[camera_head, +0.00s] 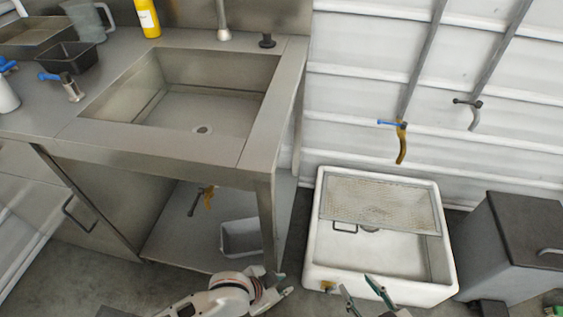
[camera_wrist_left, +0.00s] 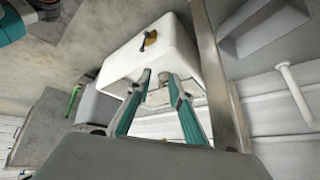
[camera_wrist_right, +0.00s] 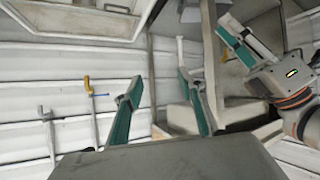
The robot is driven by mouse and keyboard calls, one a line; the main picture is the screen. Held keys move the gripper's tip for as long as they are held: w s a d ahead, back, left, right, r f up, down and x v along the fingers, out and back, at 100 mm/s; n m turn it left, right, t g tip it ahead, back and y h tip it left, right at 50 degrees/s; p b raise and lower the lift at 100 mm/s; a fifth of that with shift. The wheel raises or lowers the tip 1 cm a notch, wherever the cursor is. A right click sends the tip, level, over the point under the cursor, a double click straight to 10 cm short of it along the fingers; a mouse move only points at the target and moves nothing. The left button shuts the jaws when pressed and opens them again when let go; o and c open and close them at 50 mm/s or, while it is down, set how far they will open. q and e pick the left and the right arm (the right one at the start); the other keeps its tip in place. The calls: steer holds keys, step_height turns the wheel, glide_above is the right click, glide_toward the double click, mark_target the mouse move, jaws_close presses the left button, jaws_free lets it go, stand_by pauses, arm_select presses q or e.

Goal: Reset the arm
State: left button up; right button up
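My left gripper (camera_head: 278,284) is low in the head view, between the steel sink table and the white floor basin. In the left wrist view (camera_wrist_left: 160,82) its two teal-edged fingers stand apart with nothing clearly held, and the basin lies beyond them. My right gripper (camera_head: 364,287) is at the bottom edge of the head view, in front of the white basin. In the right wrist view (camera_wrist_right: 155,82) its fingers are wide apart and empty. The white basin (camera_head: 311,245) stands on the floor with a mesh grate (camera_head: 380,200) across its far part.
The steel sink table (camera_head: 160,152) stands at left, with a grey bin (camera_head: 240,238) on its lower shelf. A dark-lidded grey box (camera_head: 515,240) stands right of the basin. A brass tap (camera_wrist_left: 149,40) projects from the basin's front.

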arm_select(q)
steer(key=a+r+n+t+h+p, duration=0.1)
steer(key=a+r+n+t+p, duration=0.25)
steer(key=r, duration=0.55)
steer(key=s+a+r+n+t+y+p, duration=0.1)
steer(key=s+a, duration=0.3)
steer(key=a, duration=0.4)
steer(key=s+a+r+n+t+y+p, duration=0.2)
steer(key=s+a+r+n+p, duration=0.1)
steer(key=a, duration=0.5)
steer(key=shift+s+a+r+y+p, duration=0.3)
steer(key=shift+s+a+r+p, duration=0.15)
steer(key=shift+r+p, duration=0.3)
arm_select(e)
steer(key=s+r, duration=0.1)
steer(key=s+d+r, duration=0.1)
steer(key=shift+s+d+r+g+h, duration=0.15)
steer(key=shift+s+d+g+h, duration=0.15)
steer(key=shift+s+g, duration=0.1)
arm_select(q)
steer(key=shift+f, duration=0.1)
